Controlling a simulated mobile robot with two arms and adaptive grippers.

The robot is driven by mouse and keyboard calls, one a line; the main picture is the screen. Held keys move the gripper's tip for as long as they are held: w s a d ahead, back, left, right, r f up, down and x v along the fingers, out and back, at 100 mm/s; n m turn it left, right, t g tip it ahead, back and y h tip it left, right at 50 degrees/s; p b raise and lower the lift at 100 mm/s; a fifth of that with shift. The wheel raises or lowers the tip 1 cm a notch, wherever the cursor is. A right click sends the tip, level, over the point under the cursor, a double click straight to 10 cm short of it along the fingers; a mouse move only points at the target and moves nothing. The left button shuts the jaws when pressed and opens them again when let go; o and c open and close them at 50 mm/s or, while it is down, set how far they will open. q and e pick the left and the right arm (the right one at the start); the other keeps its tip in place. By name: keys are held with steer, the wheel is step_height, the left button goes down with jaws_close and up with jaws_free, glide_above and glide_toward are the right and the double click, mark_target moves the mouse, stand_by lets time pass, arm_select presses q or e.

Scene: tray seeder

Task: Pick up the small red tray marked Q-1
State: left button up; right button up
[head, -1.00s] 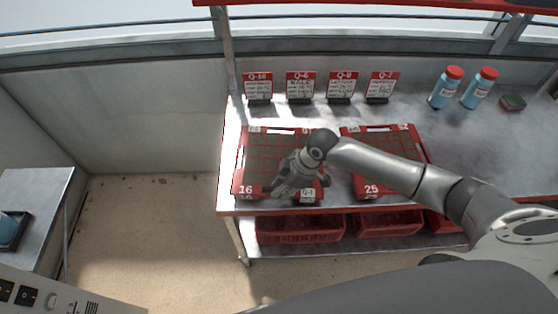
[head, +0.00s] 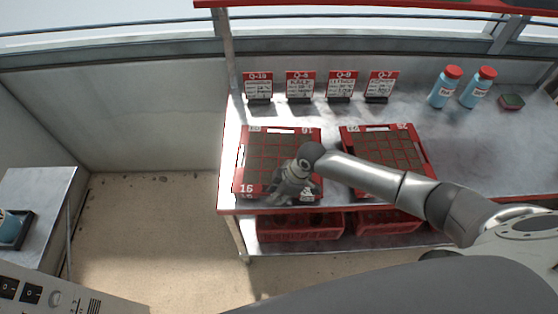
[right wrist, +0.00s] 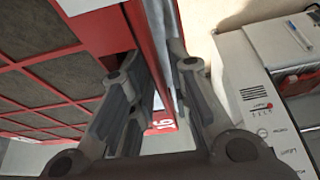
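A red tray (head: 237,175) with dark, gridded cells lies on the left of the metal bench. It bears a white 16 at its front left corner. The Q-1 tag seen earlier at its front right is now covered by my right gripper. My right gripper (head: 284,193) is at the front edge of this tray, right of its middle. In the right wrist view its two fingers (right wrist: 158,75) stand apart, with the tray's red wall (right wrist: 135,25) showing between them. Contact cannot be made out. My left gripper is not in view.
A second red tray (head: 430,163) lies to the right, partly behind my right arm. Several tag stands (head: 299,87) line the back. Red crates (head: 300,227) sit on the lower shelf.

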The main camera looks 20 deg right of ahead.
steer(key=shift+f, duration=0.1)
stand_by(0.3)
jaws_close()
steer(key=shift+w, duration=0.1)
